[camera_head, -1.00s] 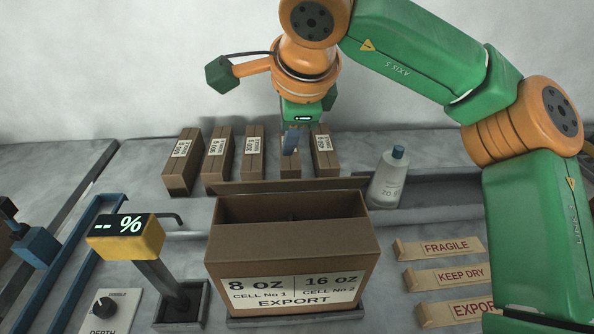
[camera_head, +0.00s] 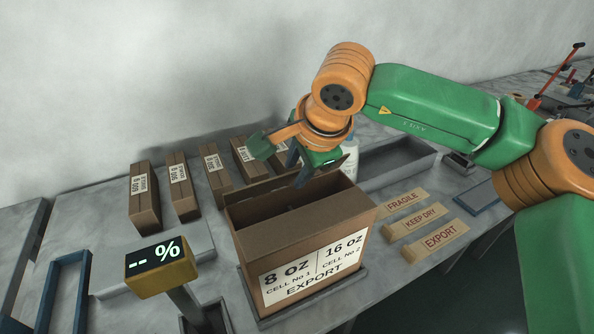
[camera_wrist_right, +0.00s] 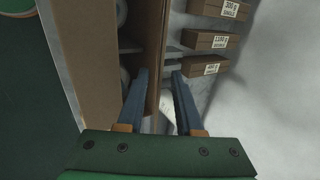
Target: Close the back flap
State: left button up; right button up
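The brown carton (camera_head: 310,240) stands with its top open, its labelled front facing me. Its back flap (camera_head: 262,188) stands up along the far edge. My right gripper (camera_head: 298,168) is over the far right part of the carton, at the back flap. In the right wrist view its two dark blue fingers (camera_wrist_right: 161,100) are apart. The brown flap strip (camera_wrist_right: 157,55) runs down into the space between them; whether a finger touches it I cannot tell. The carton's inside is mostly hidden in the head view. My left gripper is not in view.
Several small labelled boxes (camera_head: 183,188) stand in a row behind the carton. A pale bottle (camera_head: 351,160) is close behind my right gripper. FRAGILE, KEEP DRY and EXPORT strips (camera_head: 420,219) lie to the right. A yellow display (camera_head: 161,266) stands front left.

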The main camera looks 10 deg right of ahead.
aim_at(289, 179)
jog(key=shift+w+f, duration=0.45)
jog(key=shift+f, duration=0.15)
jog(key=shift+w+a+f, duration=0.1)
jog(key=shift+a+f, duration=0.05)
jog(key=shift+f, duration=0.15)
jog(key=shift+a, duration=0.15)
jog(key=shift+c, duration=0.4)
grip_shut()
